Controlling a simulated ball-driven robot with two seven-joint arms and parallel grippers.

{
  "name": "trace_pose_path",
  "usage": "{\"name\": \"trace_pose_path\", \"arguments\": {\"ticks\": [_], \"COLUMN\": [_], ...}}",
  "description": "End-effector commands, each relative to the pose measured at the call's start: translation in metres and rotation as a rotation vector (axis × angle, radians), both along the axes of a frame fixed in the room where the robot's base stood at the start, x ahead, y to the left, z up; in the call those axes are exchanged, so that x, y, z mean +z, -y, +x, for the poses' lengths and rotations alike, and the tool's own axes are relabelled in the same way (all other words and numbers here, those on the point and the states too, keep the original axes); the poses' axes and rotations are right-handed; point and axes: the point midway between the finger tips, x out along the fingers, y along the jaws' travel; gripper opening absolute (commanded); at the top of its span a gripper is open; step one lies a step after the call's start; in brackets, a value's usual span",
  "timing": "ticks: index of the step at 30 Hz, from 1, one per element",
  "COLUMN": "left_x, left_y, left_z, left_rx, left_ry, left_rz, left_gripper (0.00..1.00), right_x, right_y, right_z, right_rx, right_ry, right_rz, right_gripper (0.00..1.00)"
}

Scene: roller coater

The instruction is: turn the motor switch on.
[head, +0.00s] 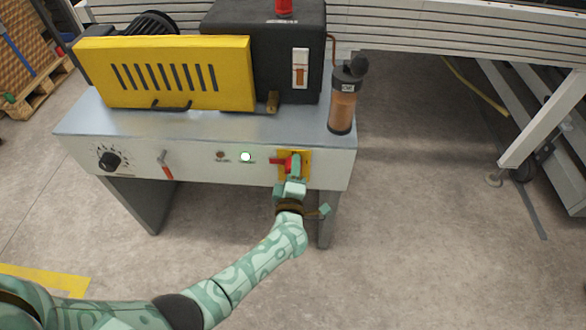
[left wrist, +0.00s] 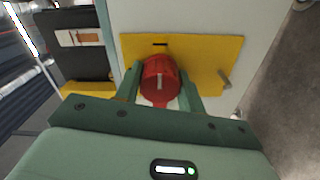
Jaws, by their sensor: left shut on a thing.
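A red rotary switch knob (head: 281,161) sits on a yellow plate (head: 304,156) at the right of the machine's front panel. In the left wrist view, the red knob (left wrist: 158,78) with a pale mark stands in front of the yellow plate (left wrist: 203,56). My left gripper (head: 294,166) reaches up to the panel from below and is shut on this knob. Its two fingers (left wrist: 160,92) lie on either side of the knob. They hide part of the knob and plate in the head view. My right gripper is in neither view.
The pale front panel (head: 200,174) also has a black dial (head: 109,161), a red-tipped lever (head: 166,167), a dark lamp (head: 220,155) and a lit green-white lamp (head: 245,156). A yellow guard (head: 165,75) and an orange-brown cylinder (head: 342,105) stand above.

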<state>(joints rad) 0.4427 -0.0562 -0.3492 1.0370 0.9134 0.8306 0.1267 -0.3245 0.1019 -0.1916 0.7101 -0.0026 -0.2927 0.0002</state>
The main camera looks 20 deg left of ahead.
Motion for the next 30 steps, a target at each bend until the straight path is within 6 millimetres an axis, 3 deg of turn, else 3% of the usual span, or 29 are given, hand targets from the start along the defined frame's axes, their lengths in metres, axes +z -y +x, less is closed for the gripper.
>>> {"name": "trace_pose_path", "arguments": {"ticks": [15, 16, 18, 30], "left_x": [-0.0033, -0.0033, -0.0031, -0.0007], "left_y": [0.0013, 0.0013, 0.0012, 0.0011], "left_z": [-0.0016, -0.0016, -0.0015, -0.003], "left_rx": [-0.003, -0.004, -0.003, -0.001], "left_ry": [-0.012, -0.012, -0.012, -0.008], "left_rz": [0.021, 0.021, 0.021, 0.02], "left_gripper": [0.16, 0.42, 0.61, 0.61], "right_x": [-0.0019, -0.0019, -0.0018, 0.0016], "right_y": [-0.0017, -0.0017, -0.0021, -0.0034], "right_z": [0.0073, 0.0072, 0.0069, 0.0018], "right_rx": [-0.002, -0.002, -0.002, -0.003], "right_ry": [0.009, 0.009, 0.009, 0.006], "right_rz": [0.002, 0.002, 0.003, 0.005], "right_gripper": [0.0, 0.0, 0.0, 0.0]}}
